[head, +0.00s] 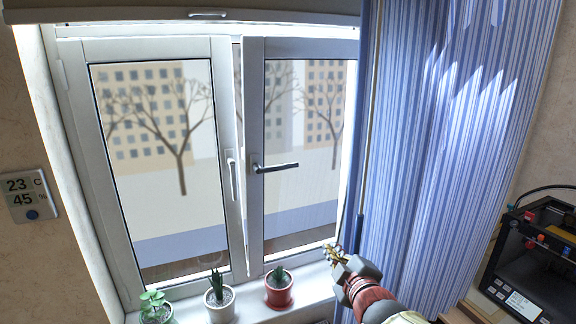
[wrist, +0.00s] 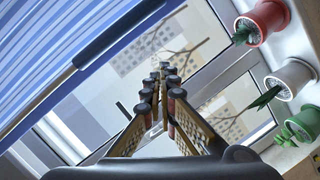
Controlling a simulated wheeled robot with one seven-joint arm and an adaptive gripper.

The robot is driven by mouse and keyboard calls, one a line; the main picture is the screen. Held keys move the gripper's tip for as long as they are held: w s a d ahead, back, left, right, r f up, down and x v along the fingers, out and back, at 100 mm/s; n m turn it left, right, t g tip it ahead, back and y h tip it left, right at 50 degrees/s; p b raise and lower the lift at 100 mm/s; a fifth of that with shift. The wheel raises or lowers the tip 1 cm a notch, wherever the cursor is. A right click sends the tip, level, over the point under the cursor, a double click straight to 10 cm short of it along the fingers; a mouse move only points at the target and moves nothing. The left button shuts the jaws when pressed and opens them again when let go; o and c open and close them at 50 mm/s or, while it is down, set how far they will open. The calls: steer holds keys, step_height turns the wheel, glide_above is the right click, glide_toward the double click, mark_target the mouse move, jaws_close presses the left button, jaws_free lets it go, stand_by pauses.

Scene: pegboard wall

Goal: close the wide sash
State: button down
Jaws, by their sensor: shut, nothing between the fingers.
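The window has two white-framed sashes. The left sash (head: 223,150) has a white handle (head: 231,172) pointing down. The right sash (head: 254,110) has a dark handle (head: 275,167) lying level, and its right part is hidden behind the curtain. A narrow bright gap shows between the sashes, and the right sash looks slightly ajar. I cannot tell for sure which sash is the wider. My gripper (head: 335,255) is shut and empty, below and right of the dark handle, beside the curtain edge. In the wrist view its fingertips (wrist: 166,74) point at the window, apart from any handle.
A blue striped curtain (head: 440,150) hangs at the right, with a dark pole (head: 358,215) at its edge. Potted plants stand on the sill: a red pot (head: 280,292), a white pot (head: 220,304) and a green one (head: 156,315). A rolled blind (head: 150,12) hangs above.

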steer(key=w+a+r+n+t+y+p, duration=0.5)
steer(key=a+r+n+y+p, duration=0.1)
steer(key=r+n, duration=0.3)
steer(key=p+x, duration=0.1)
steer(key=x, duration=1.2)
steer(key=shift+f, duration=0.35)
steer(key=shift+w+a, duration=0.15)
